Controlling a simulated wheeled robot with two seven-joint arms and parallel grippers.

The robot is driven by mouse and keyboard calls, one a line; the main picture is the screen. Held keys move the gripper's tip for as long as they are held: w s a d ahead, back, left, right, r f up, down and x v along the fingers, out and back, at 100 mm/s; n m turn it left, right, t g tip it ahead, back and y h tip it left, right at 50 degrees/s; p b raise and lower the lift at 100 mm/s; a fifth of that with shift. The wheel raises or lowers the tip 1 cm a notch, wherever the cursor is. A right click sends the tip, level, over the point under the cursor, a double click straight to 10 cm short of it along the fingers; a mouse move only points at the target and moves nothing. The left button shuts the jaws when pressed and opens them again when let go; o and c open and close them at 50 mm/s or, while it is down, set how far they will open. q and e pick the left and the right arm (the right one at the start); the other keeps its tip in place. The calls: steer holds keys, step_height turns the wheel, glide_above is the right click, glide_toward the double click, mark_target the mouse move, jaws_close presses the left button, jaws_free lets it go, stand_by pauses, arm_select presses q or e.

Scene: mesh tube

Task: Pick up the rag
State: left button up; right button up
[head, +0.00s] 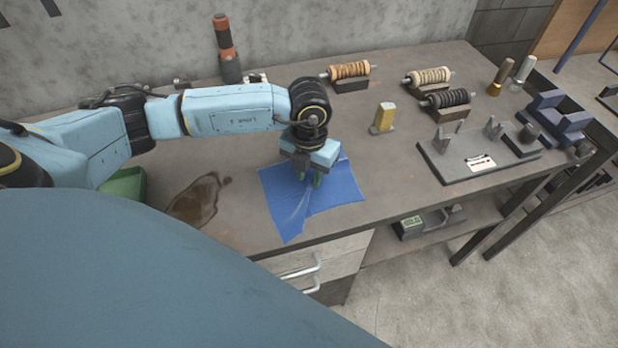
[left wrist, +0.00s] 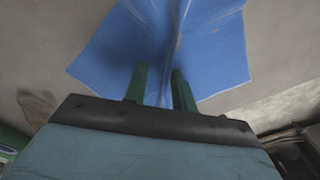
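The blue rag (head: 333,193) lies creased on the workbench, with a notch in its front edge. My left gripper (head: 311,180) points down over the middle of the rag. In the left wrist view the two green fingers (left wrist: 160,80) stand apart with a clear gap, and a raised crease of the rag (left wrist: 215,60) runs between them. The fingertips are at or very near the cloth; whether they touch it is hidden. My right gripper is in neither view.
A dark wet stain (head: 197,200) lies left of the rag, with a green container (head: 125,187) beyond it. A yellow block (head: 383,118), wire spools (head: 349,72) and a grey fixture plate (head: 478,152) stand to the right. The bench's front edge is close to the rag.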

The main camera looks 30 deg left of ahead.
arm_select(q)
steer(key=shift+s+f, duration=0.1)
jaws_close()
step_height(320, 180, up, 12)
steer(key=p, duration=0.8)
steer(key=shift+p, duration=0.3)
step_height(320, 180, up, 9)
steer(key=p, duration=0.5)
steer(key=shift+p, duration=0.4)
